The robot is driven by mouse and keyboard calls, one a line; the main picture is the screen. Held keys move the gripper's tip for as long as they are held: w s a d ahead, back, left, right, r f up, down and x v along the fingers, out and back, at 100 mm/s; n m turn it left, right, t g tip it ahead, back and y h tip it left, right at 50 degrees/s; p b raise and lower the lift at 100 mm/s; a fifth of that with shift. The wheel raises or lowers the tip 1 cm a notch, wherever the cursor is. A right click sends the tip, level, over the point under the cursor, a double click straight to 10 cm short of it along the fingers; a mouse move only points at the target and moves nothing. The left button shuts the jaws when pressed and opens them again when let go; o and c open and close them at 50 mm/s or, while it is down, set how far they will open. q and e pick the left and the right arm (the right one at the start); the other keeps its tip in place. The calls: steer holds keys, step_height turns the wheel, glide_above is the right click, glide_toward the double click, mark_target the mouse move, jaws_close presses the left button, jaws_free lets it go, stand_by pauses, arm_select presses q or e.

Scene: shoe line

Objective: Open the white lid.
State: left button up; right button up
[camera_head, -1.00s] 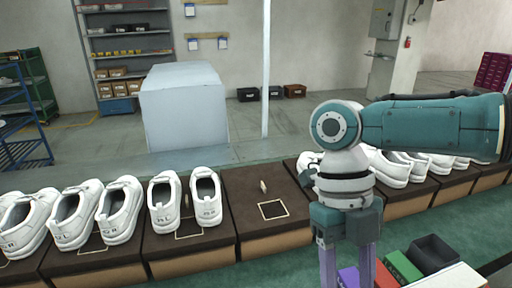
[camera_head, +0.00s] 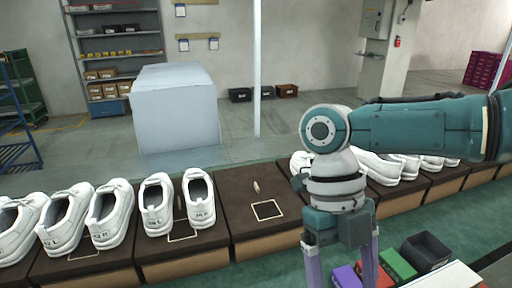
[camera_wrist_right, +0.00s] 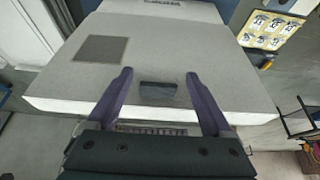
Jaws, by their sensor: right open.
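A wide pale grey-white panel (camera_wrist_right: 210,45) with a white front edge fills the middle of the right wrist view; it looks like the white lid. It carries a dark square patch (camera_wrist_right: 100,49) and a small dark handle-like piece (camera_wrist_right: 158,93). My right gripper (camera_wrist_right: 160,75) is open, its two purple fingers on either side of the dark piece, with no visible grip. In the head view my right gripper (camera_head: 341,270) points down at the lower right, and its fingertips are cut off by the frame. My left gripper is not in view.
White shoes (camera_head: 109,214) stand along a row of dark brown platforms (camera_head: 240,215). A sheet with several labels (camera_wrist_right: 270,28) shows at the wrist view's upper right.

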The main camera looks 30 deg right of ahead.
steer(key=shift+w+r, duration=0.1)
steer(key=b+v, duration=0.3)
steer(key=v, duration=0.6)
steer(key=shift+r, duration=0.3)
steer(key=shift+w, duration=0.1)
